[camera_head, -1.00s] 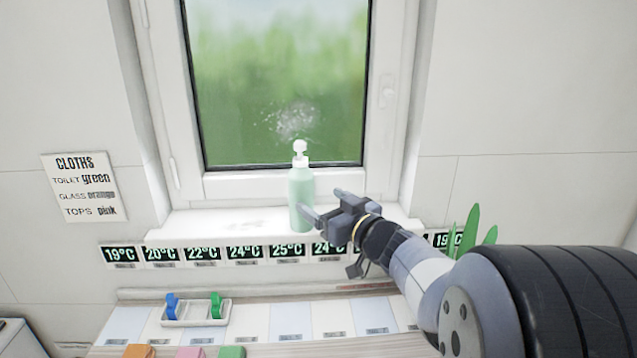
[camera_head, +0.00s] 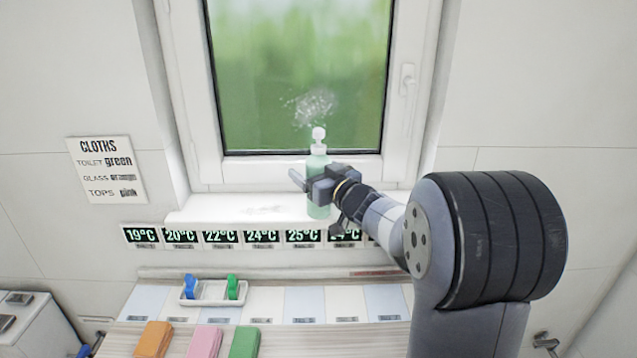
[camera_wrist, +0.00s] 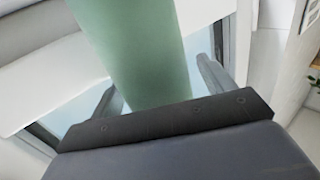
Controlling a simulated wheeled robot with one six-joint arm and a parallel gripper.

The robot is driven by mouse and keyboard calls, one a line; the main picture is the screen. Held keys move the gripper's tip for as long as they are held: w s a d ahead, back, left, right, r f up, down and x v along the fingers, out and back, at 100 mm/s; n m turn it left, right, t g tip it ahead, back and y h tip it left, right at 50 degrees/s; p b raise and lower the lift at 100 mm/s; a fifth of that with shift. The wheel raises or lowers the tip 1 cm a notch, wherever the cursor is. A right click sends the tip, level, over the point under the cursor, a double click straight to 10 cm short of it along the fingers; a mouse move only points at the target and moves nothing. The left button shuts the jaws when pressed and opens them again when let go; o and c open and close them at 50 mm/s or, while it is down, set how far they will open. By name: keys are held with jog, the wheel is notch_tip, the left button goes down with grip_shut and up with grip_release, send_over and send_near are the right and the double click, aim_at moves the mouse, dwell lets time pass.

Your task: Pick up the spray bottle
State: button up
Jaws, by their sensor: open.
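The spray bottle (camera_head: 317,164) is pale green with a white top. It stands upright on the white window sill in front of the window. My gripper (camera_head: 308,180) is at the bottle's middle in the head view and covers part of its body. In the wrist view the green bottle body (camera_wrist: 140,50) rises between my two spread fingers, one on each side. The gripper is open. I cannot tell whether either finger touches the bottle.
The window sill (camera_head: 235,208) is free to the left of the bottle. Temperature displays (camera_head: 262,236) line the wall below it. Lower down are a white tray (camera_head: 210,300) with a blue and a green item, and orange, pink and green cloths (camera_head: 204,342).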

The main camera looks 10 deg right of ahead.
jog(key=shift+c, duration=0.3)
jog(key=c, duration=1.3)
